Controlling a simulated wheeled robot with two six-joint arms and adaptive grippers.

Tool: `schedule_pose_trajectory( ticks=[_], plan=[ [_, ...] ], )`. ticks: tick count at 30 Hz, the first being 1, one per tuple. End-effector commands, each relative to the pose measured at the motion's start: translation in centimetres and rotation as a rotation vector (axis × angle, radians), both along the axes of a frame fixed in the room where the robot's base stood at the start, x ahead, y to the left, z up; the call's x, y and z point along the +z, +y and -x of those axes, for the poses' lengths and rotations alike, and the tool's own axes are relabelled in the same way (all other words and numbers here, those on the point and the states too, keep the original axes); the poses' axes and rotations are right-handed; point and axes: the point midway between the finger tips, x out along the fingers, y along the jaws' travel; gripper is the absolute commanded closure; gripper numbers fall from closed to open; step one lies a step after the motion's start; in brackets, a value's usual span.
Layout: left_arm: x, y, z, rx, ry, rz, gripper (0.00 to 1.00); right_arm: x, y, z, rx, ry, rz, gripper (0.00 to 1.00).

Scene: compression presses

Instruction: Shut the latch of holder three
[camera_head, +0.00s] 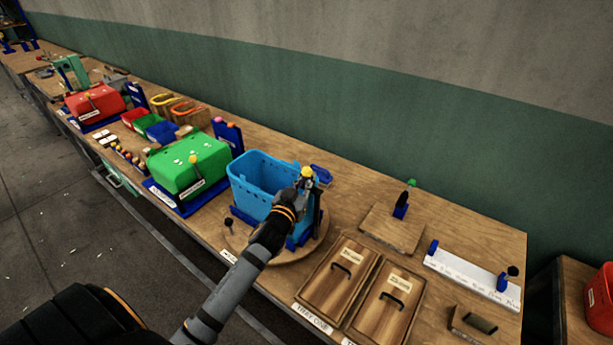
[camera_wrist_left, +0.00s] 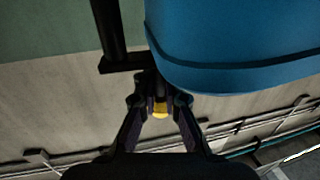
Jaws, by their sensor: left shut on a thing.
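A light-blue basket (camera_head: 262,180) stands on a round wooden board (camera_head: 240,238) with dark-blue holder parts around its foot. A yellow knob (camera_head: 306,171) sits at the upper right of the basket, by a dark upright post (camera_head: 318,208). My left gripper (camera_head: 306,182) is at this knob and shut on it. In the left wrist view the yellow knob (camera_wrist_left: 160,110) shows between the fingers, beside the blue basket wall (camera_wrist_left: 235,50). The gripper hides part of the latch, so I cannot tell how it sits. No readable label marks holder three.
A green press (camera_head: 188,163) and a red press (camera_head: 94,103) stand farther left on the bench.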

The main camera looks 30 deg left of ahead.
Motion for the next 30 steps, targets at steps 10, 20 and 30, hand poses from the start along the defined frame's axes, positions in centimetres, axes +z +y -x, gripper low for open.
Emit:
schedule_pose_trajectory(
  ticks=[10,20,30],
  plan=[
    [1.0,-0.1,-0.2,-0.025,-0.020,-0.002,1.00,0.4,0.0,-0.1,0.000,-0.001,0.000,0.60],
    [0.7,-0.1,-0.2,-0.023,-0.015,-0.001,0.68,0.4,0.0,-0.2,0.000,-0.003,0.000,0.60],
    [0.4,-0.3,2.8,-0.024,-0.008,-0.005,0.68,0.3,0.0,-0.2,0.000,-0.002,0.000,0.60]
  ],
)
